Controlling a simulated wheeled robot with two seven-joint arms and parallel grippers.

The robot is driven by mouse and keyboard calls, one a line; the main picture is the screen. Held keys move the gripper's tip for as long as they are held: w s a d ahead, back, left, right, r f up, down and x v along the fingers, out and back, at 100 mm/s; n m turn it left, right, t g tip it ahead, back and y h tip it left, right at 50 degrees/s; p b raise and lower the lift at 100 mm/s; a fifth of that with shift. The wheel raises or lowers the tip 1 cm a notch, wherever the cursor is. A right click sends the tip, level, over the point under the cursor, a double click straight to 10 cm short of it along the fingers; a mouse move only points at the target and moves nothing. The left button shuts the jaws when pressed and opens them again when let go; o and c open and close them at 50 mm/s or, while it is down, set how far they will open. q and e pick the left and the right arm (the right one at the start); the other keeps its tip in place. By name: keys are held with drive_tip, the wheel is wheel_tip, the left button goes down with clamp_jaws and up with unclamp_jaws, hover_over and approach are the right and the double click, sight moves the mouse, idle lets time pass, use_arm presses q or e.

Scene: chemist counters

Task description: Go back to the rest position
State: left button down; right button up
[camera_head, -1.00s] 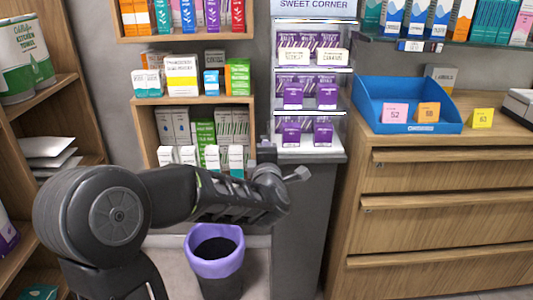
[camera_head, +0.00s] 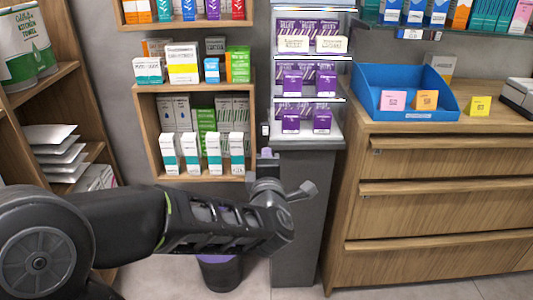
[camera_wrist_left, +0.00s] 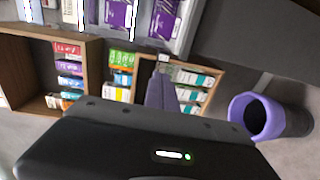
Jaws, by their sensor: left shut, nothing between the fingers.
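My left arm comes in from the left in the head view, and its forearm lies across the lower middle. My right gripper is not in view.
A grey bin with a purple rim (camera_wrist_left: 262,117) stands on the floor, mostly hidden by my arm in the head view. Behind are a wooden wall shelf (camera_head: 205,100) with boxes and the sweet display (camera_head: 310,95). A drawer counter (camera_head: 440,205) stands right.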

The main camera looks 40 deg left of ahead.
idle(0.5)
use_arm(q)
drive_tip(key=w+d+f+m+g+h, duration=0.1)
drive_tip(key=d+f+m+g+h, duration=0.1)
drive_tip(key=d+f+m+h, duration=0.65)
drive_tip(key=d+f+m+g+h, duration=0.25)
drive_tip(key=d+f+m, duration=0.7)
drive_tip(key=f, duration=0.85)
drive_tip(key=s+d+f+m+g+h, duration=0.2)
drive_tip(key=s+d+f+m+g, duration=0.15)
drive_tip(key=s+d+f, duration=0.6)
drive_tip(key=s+d+f+m+g+h, duration=0.15)
drive_tip(key=s+d+f+g, duration=0.3)
drive_tip(key=s+f, duration=0.9)
wheel_tip(320, 180, up, 20)
drive_tip(key=a+p, duration=0.1)
drive_tip(key=p, duration=1.8)
drive_tip(key=shift+r+m, duration=0.2)
drive_tip(key=shift+m, duration=0.1)
